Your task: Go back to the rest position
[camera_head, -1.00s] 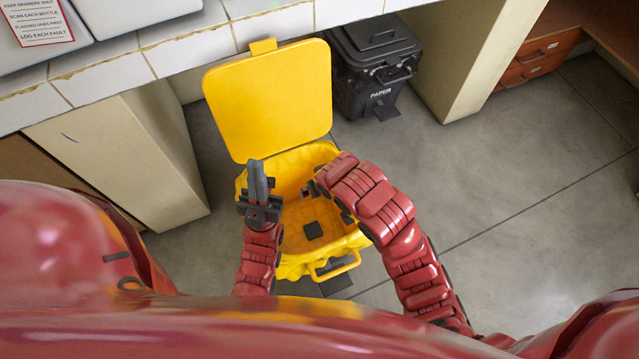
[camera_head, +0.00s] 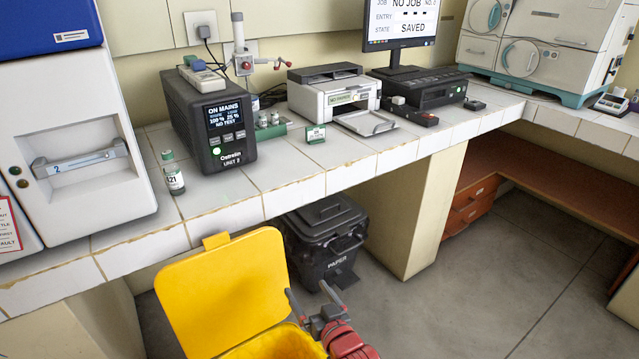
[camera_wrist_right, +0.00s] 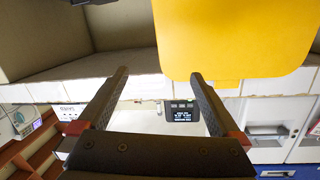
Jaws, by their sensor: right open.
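My right gripper (camera_head: 312,304) shows at the bottom of the head view, in front of the yellow bin's right side. Its two fingers are apart with nothing between them. In the right wrist view the same gripper (camera_wrist_right: 158,85) is open and empty. My left gripper is not in the head view.
A yellow bin with a raised lid (camera_head: 228,295) stands below the counter, beside a black paper bin (camera_head: 322,240). The tiled counter (camera_head: 290,180) holds a small labelled bottle (camera_head: 173,175), a dark Ostrelin unit (camera_head: 205,115) and a printer (camera_head: 335,95). Open floor (camera_head: 480,290) lies to the right.

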